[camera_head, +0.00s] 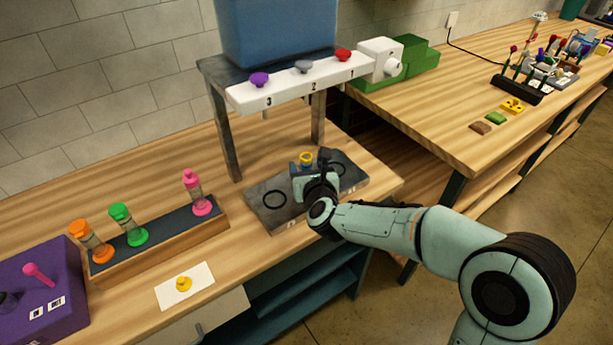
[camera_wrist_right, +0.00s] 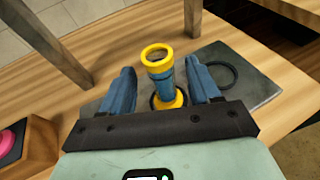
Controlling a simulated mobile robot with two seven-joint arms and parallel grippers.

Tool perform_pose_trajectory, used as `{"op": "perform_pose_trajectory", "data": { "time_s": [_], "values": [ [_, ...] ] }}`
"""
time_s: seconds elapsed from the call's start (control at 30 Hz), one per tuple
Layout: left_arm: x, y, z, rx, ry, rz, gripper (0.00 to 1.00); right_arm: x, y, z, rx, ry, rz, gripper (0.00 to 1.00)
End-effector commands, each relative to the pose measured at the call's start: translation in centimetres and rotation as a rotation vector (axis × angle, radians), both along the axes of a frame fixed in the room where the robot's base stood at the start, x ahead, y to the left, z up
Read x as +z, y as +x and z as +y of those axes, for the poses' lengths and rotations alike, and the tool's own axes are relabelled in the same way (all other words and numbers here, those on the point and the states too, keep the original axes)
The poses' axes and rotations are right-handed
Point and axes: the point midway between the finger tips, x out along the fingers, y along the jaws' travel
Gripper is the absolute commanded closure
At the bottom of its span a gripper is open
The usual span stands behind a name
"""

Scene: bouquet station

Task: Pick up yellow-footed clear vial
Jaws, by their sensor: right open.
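The yellow-footed clear vial stands upright on the dark grey plate, under the shelf with numbered knobs. In the right wrist view its open yellow rim (camera_wrist_right: 157,56) and yellow foot (camera_wrist_right: 172,99) show, with blue-looking clear wall between. In the head view only its yellow top (camera_head: 306,158) shows above my right gripper (camera_head: 308,168). My right gripper is open; in the wrist view its two blue fingers (camera_wrist_right: 160,88) stand on either side of the vial, with gaps visible on both sides. My left gripper is in neither view.
The grey plate (camera_head: 262,214) has dark rings. A wooden rack (camera_head: 160,243) holds orange, green and pink vials at left. A yellow stopper (camera_head: 183,284) lies on a white card (camera_head: 202,273). The shelf's metal legs (camera_head: 222,135) stand behind the plate. A purple box (camera_head: 45,290) is front left.

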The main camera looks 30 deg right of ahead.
Motion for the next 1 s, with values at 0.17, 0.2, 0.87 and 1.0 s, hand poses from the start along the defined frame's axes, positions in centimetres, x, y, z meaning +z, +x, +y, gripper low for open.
{"op": "perform_pose_trajectory", "data": {
  "time_s": [0.17,0.2,0.87,1.0],
  "values": [
    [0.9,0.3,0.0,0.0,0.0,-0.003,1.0,-0.6,2.6,-1.0,-0.001,0.0,0.002,0.38],
    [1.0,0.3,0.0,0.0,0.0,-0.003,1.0,-0.7,3.0,-1.1,-0.001,0.0,0.001,0.38],
    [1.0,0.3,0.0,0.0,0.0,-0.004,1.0,-0.8,3.5,-1.3,0.0,-0.002,-0.003,1.0],
    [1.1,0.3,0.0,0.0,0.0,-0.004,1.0,-0.5,3.5,-1.3,-0.001,-0.002,-0.004,1.0]
  ]
}}
